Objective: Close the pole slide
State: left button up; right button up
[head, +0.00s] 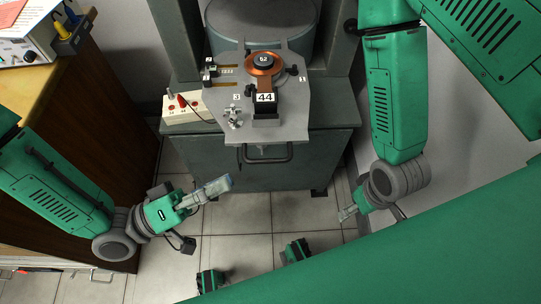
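A light grey plate (288,122), which seems to be the pole slide, sticks out toward me from a green-grey magnet frame. It carries a dark bar handle (266,159) at its front edge. On it sit a copper coil (264,64), a black block labelled 44 (265,108) and several small fittings. A big grey cylinder (262,16) stands behind. My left gripper (220,186) is low and left of the handle, apart from it, pointing right; its fingers overlap in this view. My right gripper (346,214) is low on the right, small and partly hidden by my arm, apart from the plate.
A wooden bench (60,60) with an instrument (24,42) is at far left. A grey wall is at right. The tiled floor (240,220) before the cabinet is clear.

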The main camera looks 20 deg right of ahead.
aim_at(271, 159)
pick_arm(q)
jog(key=shift+b+x, duration=0.55)
jog(key=shift+x, duration=4.9)
jog(key=shift+a+f, duration=0.15)
jog(key=c, duration=0.4)
jog(key=shift+w+a, duration=0.1)
jog(key=shift+a, duration=0.3)
grip_shut()
